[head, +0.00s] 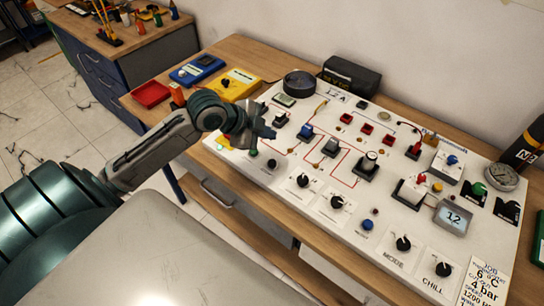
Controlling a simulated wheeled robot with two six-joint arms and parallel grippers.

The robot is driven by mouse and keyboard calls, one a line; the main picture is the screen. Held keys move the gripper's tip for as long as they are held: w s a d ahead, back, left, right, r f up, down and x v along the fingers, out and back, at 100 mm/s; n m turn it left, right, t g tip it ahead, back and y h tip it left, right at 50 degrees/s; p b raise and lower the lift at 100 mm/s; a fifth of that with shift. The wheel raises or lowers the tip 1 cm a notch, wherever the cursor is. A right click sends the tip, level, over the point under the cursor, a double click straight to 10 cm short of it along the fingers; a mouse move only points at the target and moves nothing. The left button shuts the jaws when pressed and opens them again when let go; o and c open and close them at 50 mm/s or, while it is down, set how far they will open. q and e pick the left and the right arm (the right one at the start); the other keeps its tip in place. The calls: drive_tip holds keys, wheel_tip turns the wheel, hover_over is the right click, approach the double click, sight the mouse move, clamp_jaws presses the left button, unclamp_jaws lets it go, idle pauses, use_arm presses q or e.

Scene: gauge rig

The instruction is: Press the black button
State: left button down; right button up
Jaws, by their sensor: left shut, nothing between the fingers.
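A white gauge panel (285,226) lies tilted on the wooden bench. A small black round piece (272,164), which looks like the black button, sits near its left front edge, just right of a small green one (253,152). My left gripper (268,131) is shut and empty. It hangs over the panel's left end, above and a little behind the black piece in the picture, apart from it. The gripper and wrist hide part of the panel's left end. My right gripper is out of view.
Black knobs (337,202), switches and a blue button (367,225) crowd the panel. A yellow meter (236,84), blue meter (197,69) and red tray (150,94) lie left of it. A black box (350,76) stands behind. A dark bottle (527,146) stands at right.

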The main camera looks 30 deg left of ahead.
use_arm(q)
drive_tip(key=shift+r, duration=0.2)
drive_tip(key=shift+f, duration=0.1)
drive_tip(key=b, duration=0.7)
hover_over(268, 164)
wheel_tip(268, 164, down, 8)
drive_tip(key=shift+d+r, duration=0.1)
drive_tip(key=shift+r, duration=0.1)
drive_tip(key=shift+f, duration=0.6)
idle(0.6)
drive_tip(key=shift+b, duration=0.3)
drive_tip(key=shift+f, duration=0.35)
